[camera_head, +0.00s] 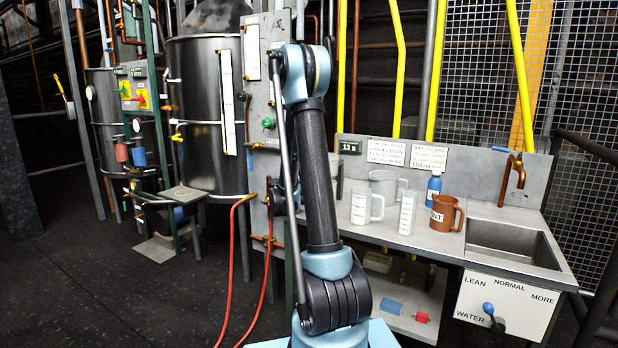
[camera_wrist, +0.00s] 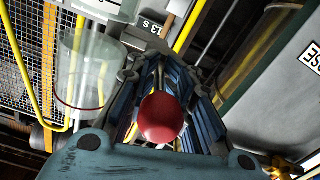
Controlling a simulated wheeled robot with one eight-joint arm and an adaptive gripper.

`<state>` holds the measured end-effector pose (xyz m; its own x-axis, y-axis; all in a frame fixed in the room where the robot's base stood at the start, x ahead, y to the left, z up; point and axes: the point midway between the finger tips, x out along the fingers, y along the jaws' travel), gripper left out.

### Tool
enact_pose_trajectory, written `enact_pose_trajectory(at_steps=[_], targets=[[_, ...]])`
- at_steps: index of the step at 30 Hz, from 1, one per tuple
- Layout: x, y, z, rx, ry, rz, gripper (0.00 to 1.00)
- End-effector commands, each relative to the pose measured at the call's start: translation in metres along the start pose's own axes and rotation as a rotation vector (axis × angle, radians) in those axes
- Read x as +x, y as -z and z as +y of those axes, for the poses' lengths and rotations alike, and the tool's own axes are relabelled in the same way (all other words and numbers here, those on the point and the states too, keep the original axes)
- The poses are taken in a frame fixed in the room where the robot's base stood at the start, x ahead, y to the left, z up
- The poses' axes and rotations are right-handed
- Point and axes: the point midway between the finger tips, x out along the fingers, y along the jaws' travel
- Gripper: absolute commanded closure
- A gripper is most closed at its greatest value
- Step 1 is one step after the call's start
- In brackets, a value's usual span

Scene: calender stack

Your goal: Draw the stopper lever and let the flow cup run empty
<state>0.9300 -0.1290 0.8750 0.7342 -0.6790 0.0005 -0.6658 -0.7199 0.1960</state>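In the wrist view my gripper (camera_wrist: 165,85) has its two blue-black fingers on either side of a round red knob (camera_wrist: 160,118). The knob sits close to the palm, and I cannot tell whether the fingers press on it. The knob's stem is hidden, so I cannot confirm that it is the stopper lever. A clear cylindrical cup (camera_wrist: 84,80) with a red line near one end is left of the fingers; it may be the flow cup. I cannot make out its contents. In the head view my arm hides most of the gripper and this area.
A timer (camera_head: 350,146) on the back panel reads 13 s. The bench (camera_head: 400,234) holds clear jugs (camera_head: 361,206), a brown mug (camera_head: 446,213) and a blue bottle (camera_head: 434,187). A sink (camera_head: 510,240) is at right. Metal tanks (camera_head: 208,110) and red hoses (camera_head: 229,270) are left.

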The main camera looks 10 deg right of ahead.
Motion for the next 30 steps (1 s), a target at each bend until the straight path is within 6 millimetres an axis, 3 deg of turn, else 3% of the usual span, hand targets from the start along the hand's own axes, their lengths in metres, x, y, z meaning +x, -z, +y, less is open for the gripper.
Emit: enact_pose_trajectory(at_steps=[23, 30], targets=[[-0.002, 0.000, -0.004, 0.001, 0.003, -0.001, 0.70], [-0.022, 0.001, -0.004, 0.001, 0.006, 0.001, 0.70]])
